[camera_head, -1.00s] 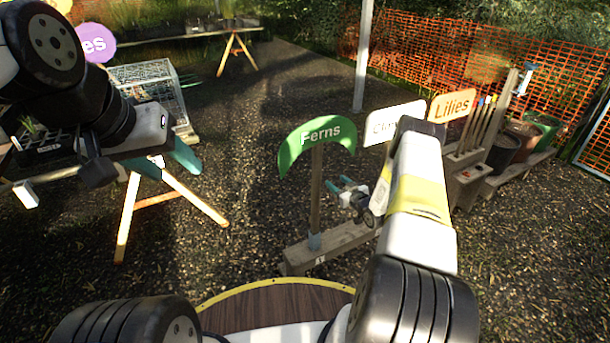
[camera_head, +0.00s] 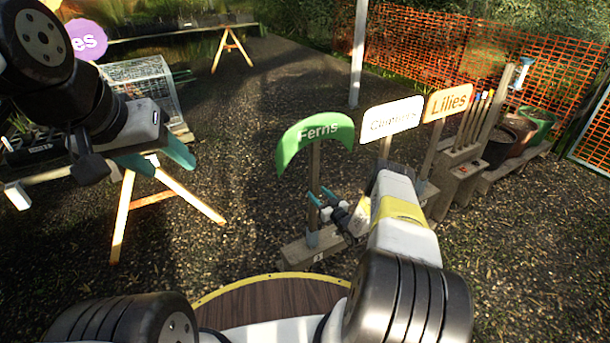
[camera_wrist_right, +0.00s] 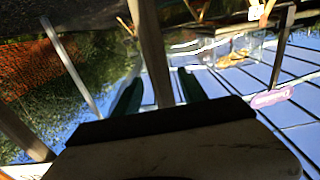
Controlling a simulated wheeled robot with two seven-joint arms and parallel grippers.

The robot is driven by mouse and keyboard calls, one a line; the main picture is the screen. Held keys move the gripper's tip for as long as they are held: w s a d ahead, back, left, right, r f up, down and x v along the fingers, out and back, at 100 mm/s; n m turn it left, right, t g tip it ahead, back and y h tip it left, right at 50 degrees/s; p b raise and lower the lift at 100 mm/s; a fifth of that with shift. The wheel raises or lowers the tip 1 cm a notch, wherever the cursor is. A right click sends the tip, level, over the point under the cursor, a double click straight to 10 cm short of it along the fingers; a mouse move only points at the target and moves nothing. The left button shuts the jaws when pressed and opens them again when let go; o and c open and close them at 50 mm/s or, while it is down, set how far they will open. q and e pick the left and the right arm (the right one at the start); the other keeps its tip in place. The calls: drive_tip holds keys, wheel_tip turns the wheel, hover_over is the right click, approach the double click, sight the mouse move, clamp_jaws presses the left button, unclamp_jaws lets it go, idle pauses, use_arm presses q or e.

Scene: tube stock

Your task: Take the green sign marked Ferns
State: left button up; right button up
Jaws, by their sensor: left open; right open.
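The green curved Ferns sign (camera_head: 315,137) stands upright on a wooden post (camera_head: 314,175) set in a low timber base. My right gripper (camera_head: 321,196) is open at the lower half of that post, well below the green board. In the right wrist view, the post (camera_wrist_right: 151,45) shows between the two open green fingers of my right gripper (camera_wrist_right: 160,85); I cannot tell whether it touches either. The board itself cannot be made out there. My left gripper (camera_head: 165,158) is open and empty at the left, far from the sign.
A white sign (camera_head: 391,118) and an orange Lilies sign (camera_head: 447,102) stand close to the right. Tools and pots (camera_head: 537,125) are beyond them. A trestle table with a wire cage (camera_head: 150,85) is at the left. Open gravel lies between.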

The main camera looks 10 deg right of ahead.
sight(316, 166)
drive_tip(key=shift+x, duration=1.2)
clamp_jaws()
drive_tip(key=shift+r, duration=0.15)
drive_tip(key=shift+r, duration=6.2)
